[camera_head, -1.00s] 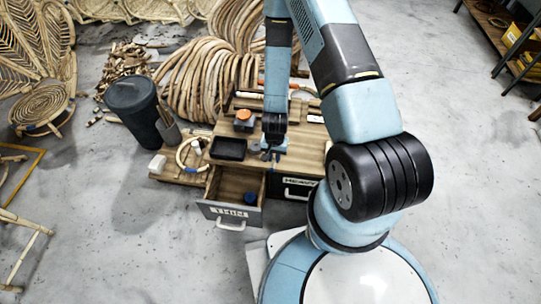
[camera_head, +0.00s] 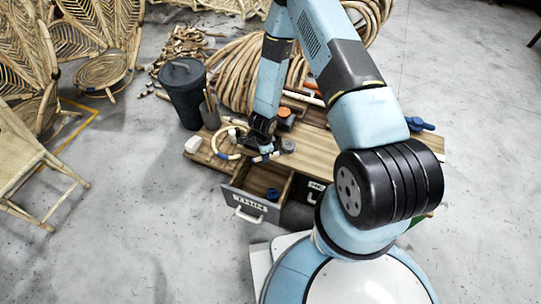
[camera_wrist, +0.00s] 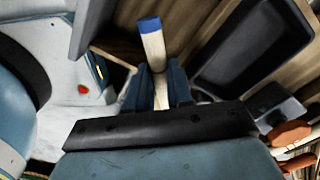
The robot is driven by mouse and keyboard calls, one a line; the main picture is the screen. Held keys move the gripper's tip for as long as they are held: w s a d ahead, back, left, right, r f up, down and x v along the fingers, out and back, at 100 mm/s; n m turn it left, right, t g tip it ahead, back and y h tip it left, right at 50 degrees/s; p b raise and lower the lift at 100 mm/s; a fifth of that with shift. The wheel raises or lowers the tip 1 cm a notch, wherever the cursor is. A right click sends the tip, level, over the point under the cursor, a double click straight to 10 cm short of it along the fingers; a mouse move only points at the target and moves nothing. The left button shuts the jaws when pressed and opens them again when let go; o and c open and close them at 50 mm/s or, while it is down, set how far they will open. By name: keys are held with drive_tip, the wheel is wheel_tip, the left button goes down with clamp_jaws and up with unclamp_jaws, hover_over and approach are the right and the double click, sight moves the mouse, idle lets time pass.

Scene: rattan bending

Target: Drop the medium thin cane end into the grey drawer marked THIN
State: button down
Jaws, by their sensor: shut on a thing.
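The medium thin cane end (camera_wrist: 153,52) is a pale short stick with a blue tip, seen in the wrist view. My gripper (camera_wrist: 158,88) is shut on it, and the blue-tipped end sticks out past the fingers. In the head view my gripper (camera_head: 264,150) is above the bench, behind and above the grey drawer. The grey drawer (camera_head: 248,204) is marked THIN and stands pulled open, with a small blue-ended thing (camera_head: 272,194) inside. The cane end is hard to make out in the head view.
A black tray (camera_wrist: 243,50) lies at upper right in the wrist view. A dark bin (camera_head: 186,95) stands behind left. A second black drawer (camera_head: 315,190) is beside the grey one.

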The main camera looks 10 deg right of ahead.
drive_tip(key=shift+s+a+f, duration=0.1)
drive_tip(key=shift+f, duration=2.8)
drive_tip(key=c, duration=0.9)
unclamp_jaws()
drive_tip(key=shift+r, duration=0.1)
drive_tip(key=shift+r, duration=6.8)
